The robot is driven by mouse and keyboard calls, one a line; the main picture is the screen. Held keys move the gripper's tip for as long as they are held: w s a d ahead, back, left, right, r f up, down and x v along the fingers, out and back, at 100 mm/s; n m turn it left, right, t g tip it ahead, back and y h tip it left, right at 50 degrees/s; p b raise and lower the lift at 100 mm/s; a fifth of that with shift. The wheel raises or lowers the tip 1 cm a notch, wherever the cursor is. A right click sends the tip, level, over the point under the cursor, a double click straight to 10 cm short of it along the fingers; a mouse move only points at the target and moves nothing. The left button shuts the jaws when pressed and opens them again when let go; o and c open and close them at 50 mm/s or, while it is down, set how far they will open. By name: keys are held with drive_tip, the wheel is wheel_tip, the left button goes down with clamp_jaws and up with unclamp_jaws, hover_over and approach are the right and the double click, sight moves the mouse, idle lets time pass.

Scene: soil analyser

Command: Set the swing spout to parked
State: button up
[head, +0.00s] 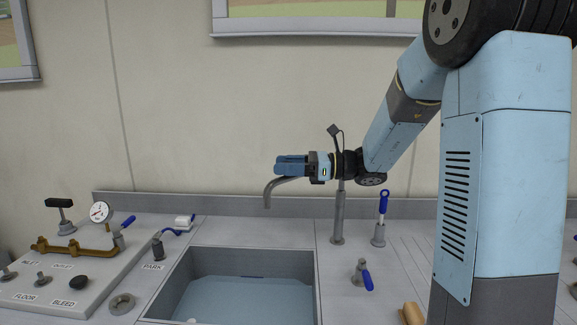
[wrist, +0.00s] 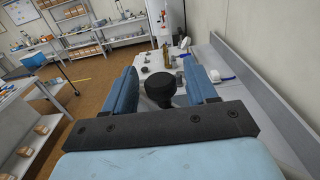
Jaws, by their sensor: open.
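The swing spout (head: 268,192) is a grey pipe on an upright post (head: 338,215) behind the sink's right back corner. Its arm reaches left, and its bent end hangs over the back of the sink. My gripper (head: 278,165) is at the spout's height, pointing left, and hides part of the pipe. In the wrist view my two blue fingers (wrist: 160,85) are apart, with a dark round knob (wrist: 160,90) between them. I cannot tell whether they touch it. A PARK label (head: 153,267) lies on the counter left of the sink, by a small dark-topped post (head: 158,249).
The sink (head: 180,282) is below my gripper. A brass manifold (head: 75,249) with a gauge (head: 101,212) stands at left. A blue-handled tap (head: 363,275) and a blue-handled tool (head: 382,210) stand right of the sink. The wall is close behind.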

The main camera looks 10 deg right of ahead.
drive_tip(key=shift+c, duration=0.5)
clamp_jaws()
